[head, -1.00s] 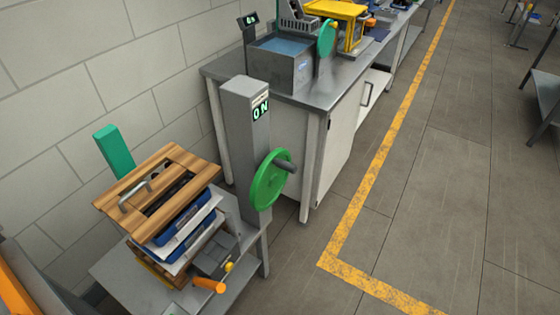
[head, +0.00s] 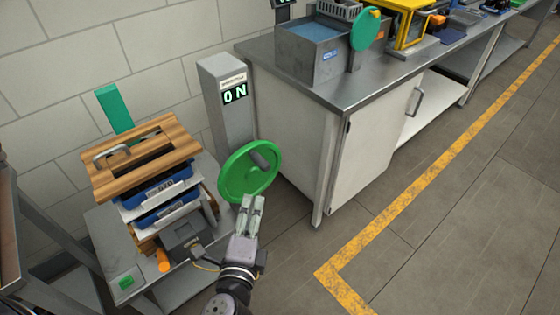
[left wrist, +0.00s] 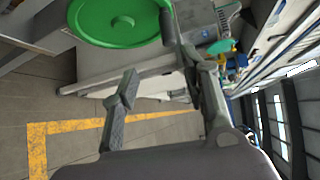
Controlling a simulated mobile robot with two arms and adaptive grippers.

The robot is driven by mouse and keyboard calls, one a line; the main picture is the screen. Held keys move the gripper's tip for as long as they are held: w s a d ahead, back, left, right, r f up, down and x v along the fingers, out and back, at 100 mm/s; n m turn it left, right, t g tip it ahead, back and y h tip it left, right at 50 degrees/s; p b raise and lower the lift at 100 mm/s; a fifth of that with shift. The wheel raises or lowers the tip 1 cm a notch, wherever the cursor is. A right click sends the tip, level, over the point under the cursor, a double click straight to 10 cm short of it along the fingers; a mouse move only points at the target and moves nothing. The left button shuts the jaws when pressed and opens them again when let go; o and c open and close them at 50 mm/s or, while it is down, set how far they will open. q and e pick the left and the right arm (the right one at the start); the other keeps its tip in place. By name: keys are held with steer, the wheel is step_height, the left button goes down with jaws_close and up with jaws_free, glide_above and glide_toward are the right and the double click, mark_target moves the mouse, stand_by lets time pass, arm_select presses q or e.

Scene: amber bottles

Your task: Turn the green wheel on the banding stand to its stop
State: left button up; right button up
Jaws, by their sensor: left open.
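The green wheel (head: 232,180) is on the front of a grey post (head: 226,105) whose display (head: 235,93) reads ON. The wheel has a dark handle near its upper right rim. My left gripper (head: 253,200) is open and empty, just below the wheel's lower right edge, fingers pointing up towards it. In the left wrist view the wheel (left wrist: 112,18) is at the top left, beyond my spread fingers (left wrist: 165,75). Whether a finger touches the wheel or handle, I cannot tell. My right gripper is not in view.
A low grey table (head: 103,232) holds stacked wooden boards (head: 178,140), blue-and-white items and an orange handle (head: 163,262). A steel bench (head: 285,75) with a white cabinet stands behind, carrying a water basin (head: 318,33) and another green disc (head: 365,30). Floor to the right is clear.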

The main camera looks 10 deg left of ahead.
arm_select(q)
steer(key=r, duration=0.1)
steer(key=p, duration=0.2)
glide_toward(259, 162)
steer(key=x, duration=0.3)
steer(key=p+x, duration=0.1)
steer(key=x, duration=0.3)
steer(key=f+x, duration=0.1)
steer(key=x, duration=0.3)
steer(key=shift+a, duration=0.1)
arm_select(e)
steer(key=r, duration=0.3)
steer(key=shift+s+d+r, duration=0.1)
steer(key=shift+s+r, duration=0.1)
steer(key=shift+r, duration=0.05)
arm_select(q)
steer(key=shift+r, duration=0.1)
steer(key=shift+c, duration=0.5)
jaws_close()
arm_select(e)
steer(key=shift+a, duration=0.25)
